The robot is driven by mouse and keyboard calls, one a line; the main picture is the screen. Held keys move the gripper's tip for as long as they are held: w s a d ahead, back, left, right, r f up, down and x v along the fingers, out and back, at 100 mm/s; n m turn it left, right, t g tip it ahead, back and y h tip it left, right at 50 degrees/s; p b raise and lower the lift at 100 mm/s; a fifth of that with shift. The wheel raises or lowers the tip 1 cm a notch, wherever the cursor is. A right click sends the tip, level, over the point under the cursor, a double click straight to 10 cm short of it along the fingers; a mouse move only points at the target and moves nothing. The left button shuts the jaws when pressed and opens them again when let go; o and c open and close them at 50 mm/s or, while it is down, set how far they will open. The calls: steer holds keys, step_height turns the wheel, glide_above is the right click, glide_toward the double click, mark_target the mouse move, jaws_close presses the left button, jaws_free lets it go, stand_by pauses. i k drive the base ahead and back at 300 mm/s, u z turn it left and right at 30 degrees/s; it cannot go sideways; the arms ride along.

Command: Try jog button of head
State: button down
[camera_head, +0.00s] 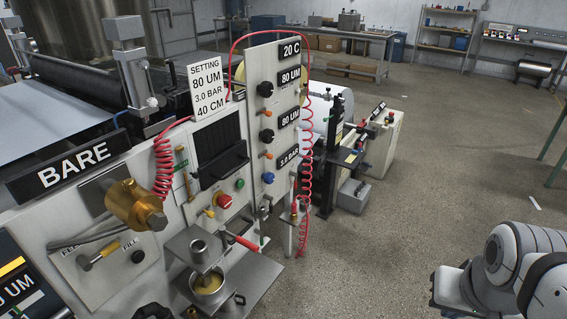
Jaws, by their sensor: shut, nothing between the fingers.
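The coating machine's front panel (215,150) stands on the left. It carries a red knob (223,201), a small green button (239,184) and a small orange knob (209,212) below a dark box. The column panel (275,120) to its right has several black knobs, small orange-tipped switches and a blue knob (265,203). No label legible here says jog, so I cannot tell which control is the head's jog button. Only white and black links of my arm show at the lower right, well away from the panel. My gripper is not in view.
A brass cylinder (136,204) and a shelf with a metal cup (208,283) stick out in front of the panel. A red coiled hose (306,165) hangs by the column. A black and white unit (350,160) stands behind. The floor (400,240) between machine and arm is clear.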

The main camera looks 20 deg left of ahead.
mark_target(240, 183)
steer(key=u, duration=0.15)
steer(key=i, duration=1.45)
steer(key=u, duration=0.75)
